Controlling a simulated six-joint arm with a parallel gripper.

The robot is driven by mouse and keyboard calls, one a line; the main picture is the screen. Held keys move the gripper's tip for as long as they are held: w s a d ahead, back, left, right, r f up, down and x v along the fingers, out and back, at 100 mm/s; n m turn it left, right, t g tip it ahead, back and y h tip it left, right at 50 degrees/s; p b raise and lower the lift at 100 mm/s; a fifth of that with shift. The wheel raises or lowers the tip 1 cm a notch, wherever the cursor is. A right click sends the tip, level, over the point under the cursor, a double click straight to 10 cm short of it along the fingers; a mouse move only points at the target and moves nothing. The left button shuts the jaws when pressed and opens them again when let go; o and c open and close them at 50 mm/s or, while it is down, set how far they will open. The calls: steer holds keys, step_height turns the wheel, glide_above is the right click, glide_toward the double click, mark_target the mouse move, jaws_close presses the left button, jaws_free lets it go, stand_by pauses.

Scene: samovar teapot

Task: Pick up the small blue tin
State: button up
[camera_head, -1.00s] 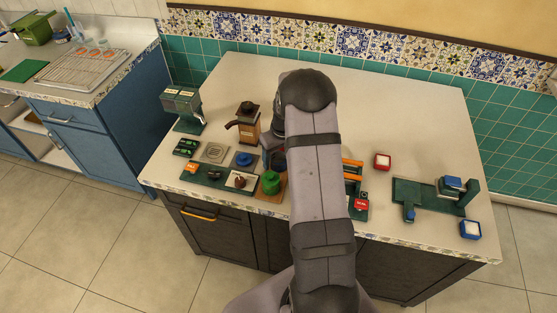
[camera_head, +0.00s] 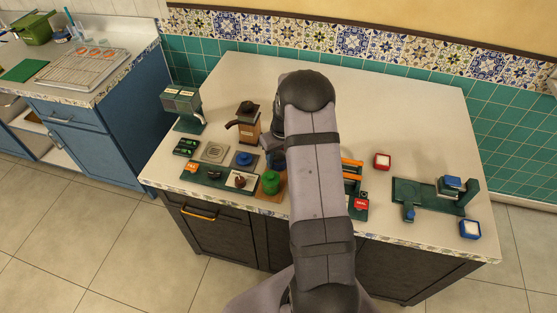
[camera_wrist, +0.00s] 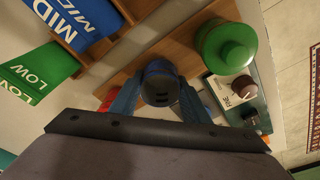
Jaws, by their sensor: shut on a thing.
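The small blue tin (camera_wrist: 160,84) shows in the wrist view, with a dark blue top. My gripper (camera_wrist: 160,98) is shut on it, with one blue finger on each side. A larger green tin (camera_wrist: 225,45) stands to its right on a wooden tray (camera_wrist: 140,50); it also shows in the head view (camera_head: 271,183). In the head view my arm hides most of the gripper; a bit of blue shows beside the arm. I cannot tell whether the blue tin is clear of the tray.
A blue MID sign (camera_wrist: 80,18) and green LOW signs (camera_wrist: 38,72) are at upper left in the wrist view. A brown grinder-like pot (camera_head: 248,123) and a blue round piece (camera_head: 243,158) stand left of my arm. The counter's back (camera_head: 400,105) is clear.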

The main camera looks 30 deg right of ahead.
step_height(320, 180, up, 10)
steer(key=b, duration=0.2)
